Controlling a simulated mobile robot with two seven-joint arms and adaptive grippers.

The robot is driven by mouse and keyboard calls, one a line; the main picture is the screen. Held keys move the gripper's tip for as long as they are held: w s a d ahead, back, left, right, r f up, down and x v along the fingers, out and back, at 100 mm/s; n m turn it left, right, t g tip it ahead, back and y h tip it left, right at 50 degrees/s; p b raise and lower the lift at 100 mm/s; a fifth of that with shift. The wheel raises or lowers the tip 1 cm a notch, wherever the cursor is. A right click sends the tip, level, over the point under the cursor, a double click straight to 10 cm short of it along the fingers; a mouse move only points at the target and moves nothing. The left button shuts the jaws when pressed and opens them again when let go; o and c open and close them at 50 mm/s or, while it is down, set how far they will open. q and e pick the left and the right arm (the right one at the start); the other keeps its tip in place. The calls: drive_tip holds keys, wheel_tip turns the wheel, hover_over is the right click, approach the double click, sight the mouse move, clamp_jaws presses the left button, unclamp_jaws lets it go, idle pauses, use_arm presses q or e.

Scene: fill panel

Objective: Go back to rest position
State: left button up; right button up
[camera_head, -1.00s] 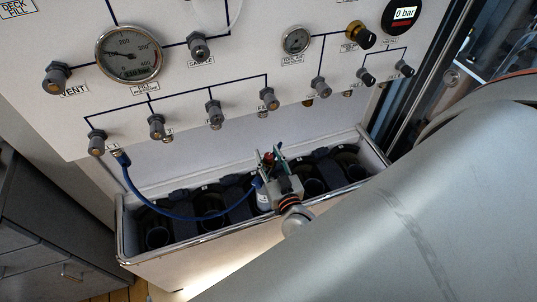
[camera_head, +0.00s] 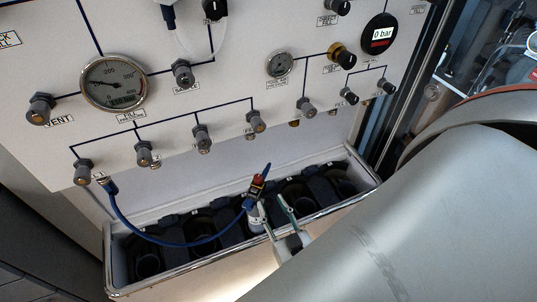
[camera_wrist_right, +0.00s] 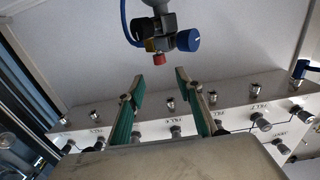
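My right gripper (camera_head: 273,206) is open and empty, just in front of a cylinder valve with a red and yellow part (camera_head: 258,184). In the right wrist view its two green-padded fingers (camera_wrist_right: 160,82) stand apart, with nothing between them. The valve, with its blue knob (camera_wrist_right: 188,40) and red tip (camera_wrist_right: 159,59), is beyond the fingertips and appears clear of them. A blue hose (camera_head: 160,238) runs from the valve to a fitting at the panel's lower left. My left gripper is in neither view.
The fill panel (camera_head: 185,100) with gauges, knobs and fittings rises behind. Below it, a bin with a metal rim (camera_head: 200,262) holds several dark slots and the white-bodied cylinder (camera_head: 256,217). My right arm covers the lower right. Dark drawers stand at lower left.

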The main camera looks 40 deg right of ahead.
drive_tip(key=shift+a, duration=0.1)
idle(0.5)
drive_tip(key=s+a+f+n+g+y, duration=0.5)
drive_tip(key=a+f+n+g+y, duration=0.1)
drive_tip(key=f, duration=0.5)
drive_tip(key=shift+a+n+g, duration=0.15)
drive_tip(key=shift+n+g, duration=0.25)
drive_tip(key=shift+g, duration=0.1)
